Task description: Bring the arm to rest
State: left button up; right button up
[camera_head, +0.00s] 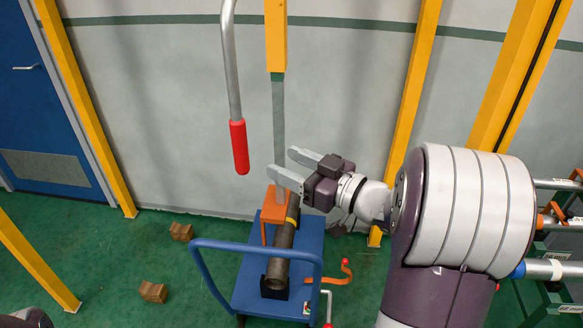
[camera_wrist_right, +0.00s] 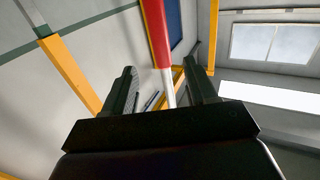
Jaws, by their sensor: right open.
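My right gripper (camera_head: 286,167) is in the middle of the head view, pointing left, its two grey fingers apart with nothing between them. In the right wrist view its dark fingers (camera_wrist_right: 160,90) stand apart. A hanging grey lever with a red grip (camera_head: 239,147) is just left of the fingertips in the head view. The red grip also shows beyond the fingers in the wrist view (camera_wrist_right: 157,32), and no contact is visible. My left gripper is not in view; only a small dark and white part of me shows at the bottom left corner.
A blue cart (camera_head: 308,246) below the gripper carries a dark pipe (camera_head: 282,251) and an orange vise (camera_head: 272,211). Wooden blocks (camera_head: 153,292) lie on the green floor. Yellow posts (camera_head: 413,85) stand along the wall. A rack with pipes (camera_head: 556,268) is at the right.

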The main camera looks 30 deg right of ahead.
dwell(0.5)
jog(key=s+d+f+m+g+h, duration=0.4)
jog(key=d+f+m+g+h, duration=0.3)
jog(key=d+f+h, duration=0.6)
jog(key=s+a+f+n+g+y, duration=0.1)
jog(key=s+a+f+g+y, duration=0.1)
jog(key=a, duration=0.8)
jog(key=s+a+f+g+y, duration=0.2)
jog(key=s+a+f+g, duration=0.2)
jog(key=a, duration=0.6)
jog(key=shift+s+f+n+g+y, duration=0.35)
jog(key=shift+s+n+g+y, duration=0.05)
jog(key=shift+s+g, duration=0.45)
jog(key=shift+c, duration=0.3)
